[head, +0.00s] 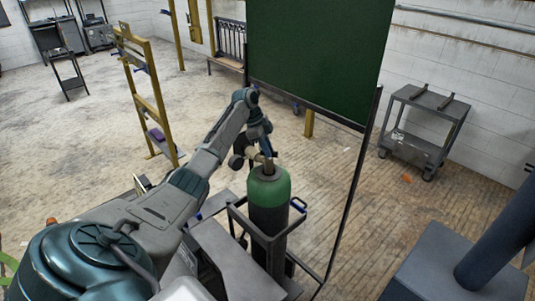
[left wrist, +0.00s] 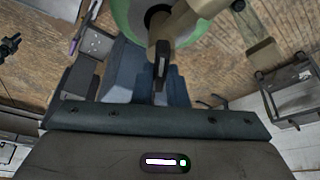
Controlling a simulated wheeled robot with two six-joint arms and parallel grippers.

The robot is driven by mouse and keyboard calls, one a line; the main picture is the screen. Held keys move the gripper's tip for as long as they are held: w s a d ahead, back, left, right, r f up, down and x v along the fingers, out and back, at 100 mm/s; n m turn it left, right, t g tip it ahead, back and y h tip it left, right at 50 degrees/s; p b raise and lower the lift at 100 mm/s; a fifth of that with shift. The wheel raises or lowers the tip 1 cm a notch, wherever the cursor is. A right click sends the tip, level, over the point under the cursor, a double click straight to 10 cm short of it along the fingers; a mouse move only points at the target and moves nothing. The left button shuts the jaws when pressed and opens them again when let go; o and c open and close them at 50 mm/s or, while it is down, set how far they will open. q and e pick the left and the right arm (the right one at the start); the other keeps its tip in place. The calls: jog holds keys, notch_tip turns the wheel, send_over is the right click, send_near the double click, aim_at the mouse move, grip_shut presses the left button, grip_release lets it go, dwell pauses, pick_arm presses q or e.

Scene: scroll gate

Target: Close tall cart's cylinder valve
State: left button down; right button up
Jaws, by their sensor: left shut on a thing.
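The gas cylinder (head: 268,190) has a green shoulder and a dark body and stands upright in a dark metal cart (head: 284,240). A brass-coloured valve (head: 266,168) sits on its top. My left gripper (head: 252,158) is at the valve, partly hidden by its own wrist. In the left wrist view the green cylinder shoulder (left wrist: 196,22) shows at the top. The left fingers (left wrist: 160,65) are close together at the valve there, shut on part of it. The exact grip and how far the valve is turned cannot be told. My right gripper is not in view.
A large green screen (head: 315,55) in a dark frame stands just behind the cylinder. A grey trolley (head: 424,127) is by the right wall. A yellow frame (head: 147,95) stands at left. A grey-blue block (head: 455,268) is at lower right. Floor between is mostly clear.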

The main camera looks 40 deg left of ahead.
pick_arm(q)
jog(key=m+b, duration=0.1)
jog(key=m+g+b, duration=0.1)
jog(key=m, duration=0.1)
jog(key=shift+w+m+h, duration=0.2)
jog(key=shift+m+h, duration=0.1)
jog(key=shift+a+r+m+g+b, duration=0.1)
jog(key=shift+m+g+b, duration=0.35)
jog(key=shift+m, duration=0.55)
jog(key=shift+w+r+m+g, duration=0.15)
jog(key=shift+m+g, duration=0.2)
jog(key=shift+m, duration=0.45)
jog(key=m+g+p, duration=0.1)
jog(key=m, duration=0.2)
jog(key=shift+m, duration=0.4)
jog(key=m+g+y, duration=0.1)
jog(key=m, duration=0.1)
jog(key=m+g+y, duration=0.1)
jog(key=m, duration=0.2)
jog(key=shift+w, duration=0.15)
jog(key=shift+m, duration=0.3)
jog(key=c, duration=1.5)
grip_release()
jog(key=shift+o, duration=0.2)
jog(key=shift+f, duration=0.2)
